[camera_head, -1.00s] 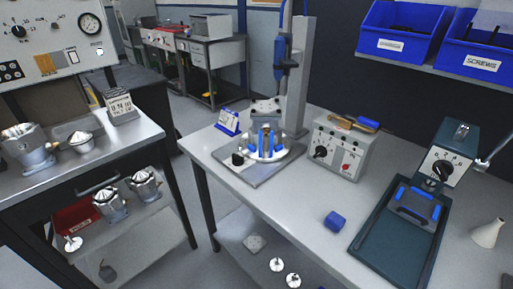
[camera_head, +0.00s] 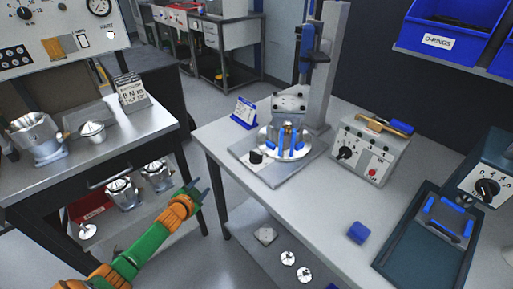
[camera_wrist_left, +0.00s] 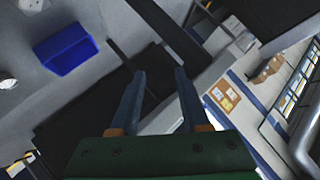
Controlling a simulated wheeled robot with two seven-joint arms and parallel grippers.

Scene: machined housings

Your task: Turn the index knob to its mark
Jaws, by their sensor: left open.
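A small black knob (camera_head: 255,157) sits on the front left of the drill stand's base plate, beside a round table with blue clamps (camera_head: 285,151). My left gripper (camera_head: 199,189) is open and empty, left of the bench's front edge and well short of the knob. Its two fingers also show apart in the left wrist view (camera_wrist_left: 160,74). My right gripper is out of view.
A grey control box (camera_head: 368,150) with a black dial and red button stands right of the fixture. A blue block (camera_head: 358,232) and a dark tray (camera_head: 425,262) lie farther right. A blue stand-up card (camera_head: 244,113) is behind the knob.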

